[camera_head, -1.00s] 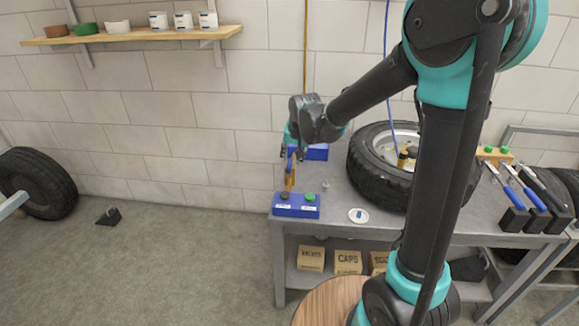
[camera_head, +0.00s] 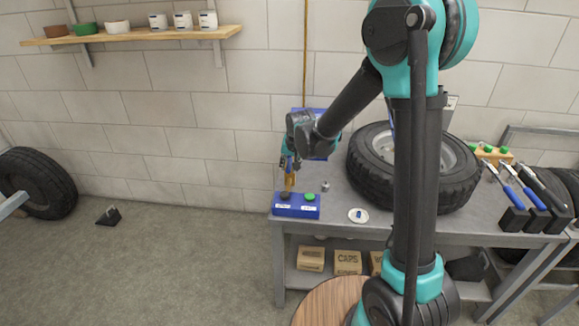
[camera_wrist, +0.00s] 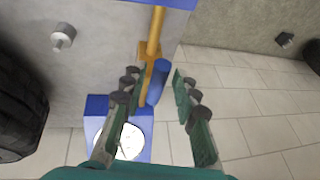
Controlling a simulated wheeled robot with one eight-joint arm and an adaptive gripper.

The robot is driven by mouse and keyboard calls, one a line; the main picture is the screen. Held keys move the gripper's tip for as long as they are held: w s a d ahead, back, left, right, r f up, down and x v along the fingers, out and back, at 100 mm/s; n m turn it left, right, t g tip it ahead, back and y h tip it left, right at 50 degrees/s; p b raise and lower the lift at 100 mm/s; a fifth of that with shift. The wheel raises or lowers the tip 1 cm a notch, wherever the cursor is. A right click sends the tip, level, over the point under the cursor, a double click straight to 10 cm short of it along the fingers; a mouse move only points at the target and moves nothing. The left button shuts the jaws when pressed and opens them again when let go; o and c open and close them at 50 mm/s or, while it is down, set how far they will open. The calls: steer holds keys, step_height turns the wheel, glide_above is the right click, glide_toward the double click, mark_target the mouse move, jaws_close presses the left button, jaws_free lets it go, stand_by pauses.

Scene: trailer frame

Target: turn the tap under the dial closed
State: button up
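The tap's blue handle (camera_wrist: 157,82) lies along a brass pipe (camera_wrist: 155,30) in the wrist view. The round white dial (camera_wrist: 131,142) sits on a blue panel (camera_wrist: 97,104), partly behind my left finger. My gripper (camera_wrist: 160,88) is open, with the blue handle between its fingers, nearer the left one. I cannot tell whether that finger touches it. In the head view my gripper (camera_head: 288,161) is at the bench's left end, above the brass pipe (camera_head: 290,182). The blue panel (camera_head: 318,112) stands behind my wrist, and the dial is hidden there.
A blue box (camera_head: 296,210) with a dark and a green knob sits at the bench's front left corner. A wheel (camera_head: 462,180) lies to the right.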

jaws_close()
steer(key=shift+d, duration=0.15)
steer(key=w+d+n+g+y, duration=0.2)
steer(key=w+d+n+g, duration=0.4)
steer(key=n, duration=1.2)
steer(key=shift+w+g+y, duration=0.3)
steer(key=shift+w, duration=0.2)
steer(key=shift+d, duration=0.1)
stand_by(0.3)
steer(key=shift+o, duration=1.6)
jaws_free()
